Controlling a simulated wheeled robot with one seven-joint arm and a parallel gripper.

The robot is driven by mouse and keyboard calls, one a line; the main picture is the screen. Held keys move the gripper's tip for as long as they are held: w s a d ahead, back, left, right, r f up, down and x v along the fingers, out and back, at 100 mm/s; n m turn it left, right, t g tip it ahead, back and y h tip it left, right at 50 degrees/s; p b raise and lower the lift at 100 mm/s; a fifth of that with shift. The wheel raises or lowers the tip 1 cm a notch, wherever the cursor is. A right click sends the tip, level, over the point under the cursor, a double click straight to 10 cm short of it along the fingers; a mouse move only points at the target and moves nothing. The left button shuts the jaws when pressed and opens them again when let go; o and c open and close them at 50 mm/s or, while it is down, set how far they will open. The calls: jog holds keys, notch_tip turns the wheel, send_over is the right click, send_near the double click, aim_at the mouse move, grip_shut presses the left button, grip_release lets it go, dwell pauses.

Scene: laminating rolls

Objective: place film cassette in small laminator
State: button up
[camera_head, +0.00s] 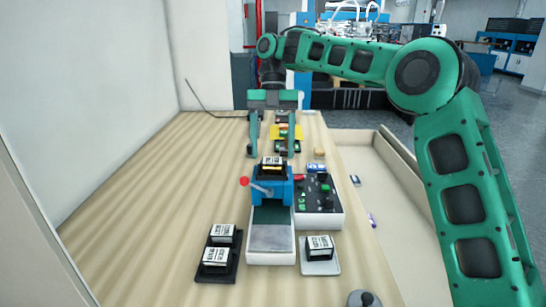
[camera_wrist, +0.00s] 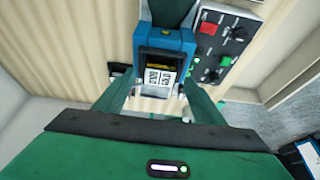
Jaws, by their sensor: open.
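The blue small laminator (camera_head: 271,187) stands on the bench with a red-knobbed lever on its left and a grey bed in front. A black film cassette with a white label (camera_head: 271,161) sits in the top opening of its blue housing. In the wrist view the cassette (camera_wrist: 160,77) shows inside the blue frame (camera_wrist: 165,42), its label facing me. My gripper (camera_head: 271,152) is open just above and behind the laminator. In the wrist view its fingers (camera_wrist: 157,88) are apart, on either side of the cassette; whether they touch it I cannot tell.
Two labelled cassettes stand on a black tray (camera_head: 229,268) at front left. Another cassette (camera_head: 319,247) stands on a grey tray at front right. A control box with buttons (camera_head: 318,208) adjoins the laminator on the right. A yellow item (camera_head: 288,131) lies behind. The bench's left side is clear.

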jog(key=v, duration=0.4)
jog(key=shift+w+r, duration=0.15)
jog(key=shift+r, duration=0.25)
jog(key=s+d+f+m+t, duration=0.1)
jog(key=s+d+f+m, duration=0.1)
jog(key=s+d+m, duration=0.8)
jog(key=s+d+f+m+t, duration=0.1)
jog(key=s+d+m, duration=0.3)
jog(key=d+m, duration=1)
jog(key=s+d+f+m, duration=0.4)
jog(key=s+d+m, duration=0.1)
jog(key=s, duration=0.3)
jog(key=s+d+f+m+t, duration=0.1)
jog(key=s+d+f+m, duration=0.4)
jog(key=s+m, duration=0.2)
jog(key=s+d+f+m+t, duration=0.1)
jog(key=s+d+f+m, duration=0.3)
jog(key=s, duration=0.6)
jog(key=shift+d+f+m, duration=0.15)
jog(key=shift+d+m, duration=0.8)
jog(key=shift+m, duration=0.05)
